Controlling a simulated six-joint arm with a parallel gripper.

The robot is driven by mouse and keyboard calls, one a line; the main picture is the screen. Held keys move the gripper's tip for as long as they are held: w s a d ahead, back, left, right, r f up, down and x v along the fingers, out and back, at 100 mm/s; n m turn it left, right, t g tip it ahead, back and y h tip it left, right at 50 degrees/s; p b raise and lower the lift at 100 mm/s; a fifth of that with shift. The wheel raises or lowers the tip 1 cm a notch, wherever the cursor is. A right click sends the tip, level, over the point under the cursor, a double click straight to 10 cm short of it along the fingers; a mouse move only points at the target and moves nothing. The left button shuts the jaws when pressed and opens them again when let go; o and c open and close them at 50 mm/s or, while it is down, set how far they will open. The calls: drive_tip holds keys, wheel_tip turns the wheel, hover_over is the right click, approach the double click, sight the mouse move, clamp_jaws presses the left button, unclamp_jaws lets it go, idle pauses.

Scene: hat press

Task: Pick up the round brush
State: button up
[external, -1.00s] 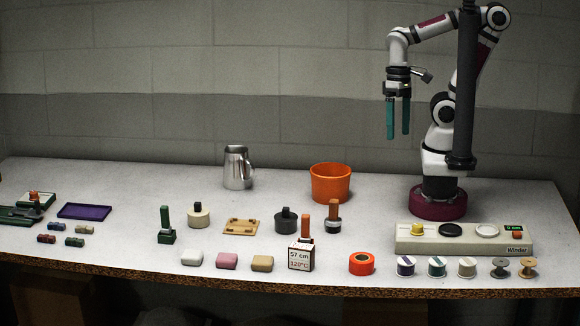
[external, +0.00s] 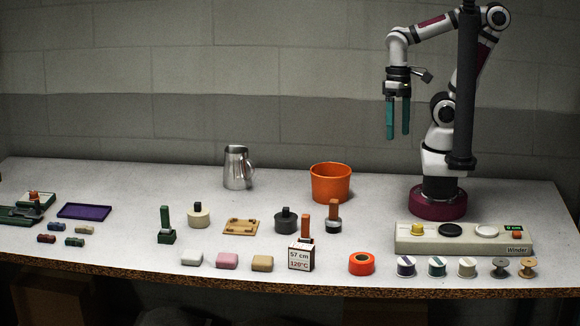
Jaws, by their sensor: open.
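The round brush appears to be the upright piece with a brown handle and a round dark base (external: 333,218), standing right of centre on the table; its bristles cannot be made out. My gripper (external: 397,136) hangs high at the upper right, fingers pointing down. Its two teal fingers are apart with nothing between them. It is well above the table, up and to the right of the brush, and touches nothing.
An orange bucket (external: 331,184) stands behind the brush. A dark round block (external: 286,222) and an orange-handled piece (external: 305,225) behind a sign box (external: 301,257) are close on its left. A winder (external: 464,240) is to the right. A metal pitcher (external: 237,168) stands further back.

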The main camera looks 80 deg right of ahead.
drive_tip(key=c, duration=0.5)
drive_tip(key=n+t+h, duration=0.8)
drive_tip(key=n+t, duration=0.4)
drive_tip(key=n, duration=2.2)
approach(340, 221)
drive_tip(key=shift+n, duration=0.3)
drive_tip(key=x, duration=1.2)
drive_tip(key=shift+w, duration=0.1)
